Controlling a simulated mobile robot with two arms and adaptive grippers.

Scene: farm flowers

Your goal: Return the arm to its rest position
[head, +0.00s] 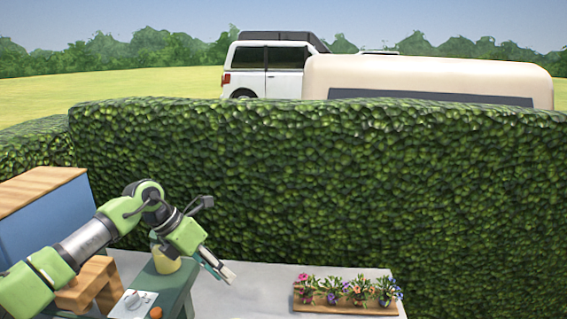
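My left arm comes in from the left, bends at a raised joint and points down to the right. My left gripper (222,270) hangs over the grey surface, to the left of the flower planter. Its fingers are small here, and I cannot tell whether they are apart. I see no object clearly held in it. My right gripper is not in view.
A wooden planter (345,309) with several colourful flowers stands at right on the grey surface (262,290). A yellowish pot (165,263) and a white dial device (135,303) are by the green stand (172,287). A blue box (42,222) stands left; a hedge (330,190) closes the back.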

